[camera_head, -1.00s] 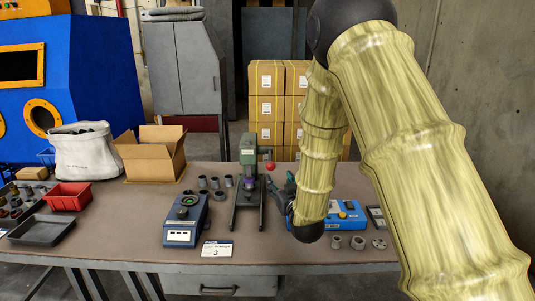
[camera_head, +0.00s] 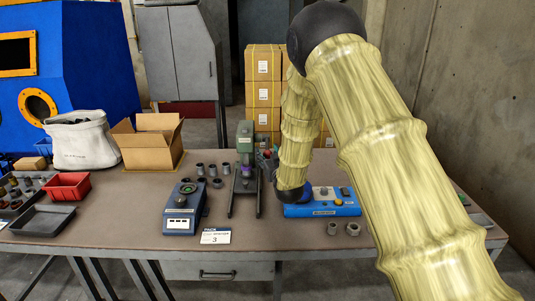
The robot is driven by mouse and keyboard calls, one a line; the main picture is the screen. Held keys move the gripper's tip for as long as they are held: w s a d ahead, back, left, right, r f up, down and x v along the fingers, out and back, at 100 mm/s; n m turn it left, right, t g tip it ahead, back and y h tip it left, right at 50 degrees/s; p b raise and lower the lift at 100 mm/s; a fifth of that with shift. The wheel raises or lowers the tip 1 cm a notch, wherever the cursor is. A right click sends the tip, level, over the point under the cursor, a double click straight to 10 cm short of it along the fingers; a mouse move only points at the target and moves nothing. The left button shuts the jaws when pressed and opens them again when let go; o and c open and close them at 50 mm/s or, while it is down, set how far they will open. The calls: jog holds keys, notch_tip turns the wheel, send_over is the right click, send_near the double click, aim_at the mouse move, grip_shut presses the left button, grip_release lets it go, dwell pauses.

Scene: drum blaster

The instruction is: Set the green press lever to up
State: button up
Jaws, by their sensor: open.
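The green press (camera_head: 246,140) stands upright on the table near the middle of the view, on a dark two-legged base. Its lever's red knob (camera_head: 267,154) shows small at the press's right side. The lever arm itself is too small and too covered to read its angle well. My gripper (camera_head: 269,166) is at the press's right side, close to the knob and partly hidden by my arm. It is open. I cannot tell whether it touches the lever.
A blue device (camera_head: 181,212) and a number card (camera_head: 215,237) are left of the press; several grey cups (camera_head: 199,169) stand behind. A blue box with knobs (camera_head: 320,208) sits to the right. A cardboard box (camera_head: 148,146) and red bin (camera_head: 68,186) are farther left.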

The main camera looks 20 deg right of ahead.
jog(key=shift+w+f, duration=0.1)
jog(key=shift+w, duration=0.1)
jog(key=shift+s, duration=0.1)
jog(key=shift+c, duration=0.8)
grip_shut()
jog(key=shift+r, duration=0.2)
